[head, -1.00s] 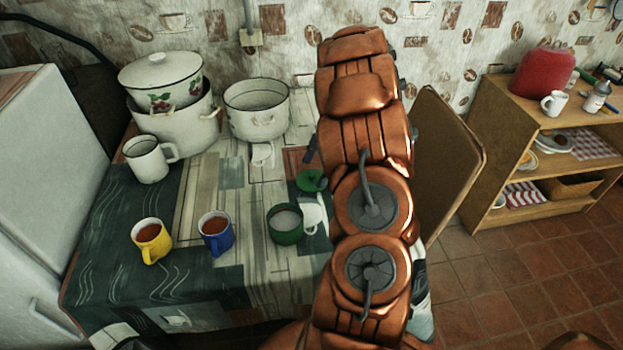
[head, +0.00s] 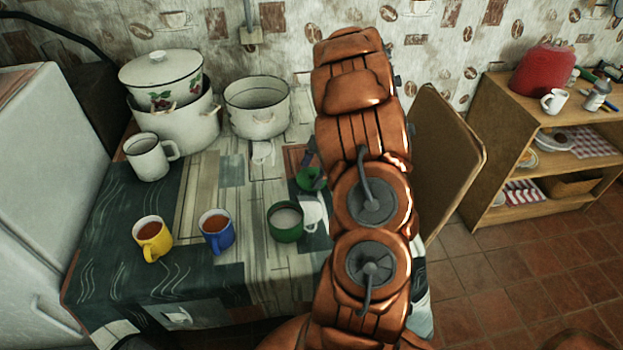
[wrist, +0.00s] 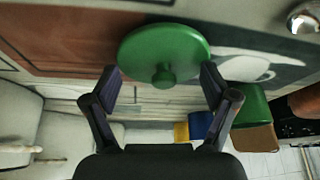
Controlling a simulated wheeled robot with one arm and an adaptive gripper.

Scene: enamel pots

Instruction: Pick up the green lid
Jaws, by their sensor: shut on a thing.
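The green lid (head: 309,179) shows in the head view beside my arm, partly covered by it, above the table's patterned cloth. In the wrist view the round green lid (wrist: 150,43) with its knob lies between the fingertips of my gripper (wrist: 161,80). The fingers are at its left and right edges, and my gripper is shut on it. In the head view my gripper is mostly hidden behind my arm. I cannot tell whether the lid is clear of the cloth.
A green mug (head: 286,236) stands just in front of the lid, with a blue mug (head: 218,240) and a yellow mug (head: 151,243) to its left. White enamel pots (head: 257,120) and a white mug (head: 147,163) stand farther back. A wooden shelf (head: 500,140) is at right.

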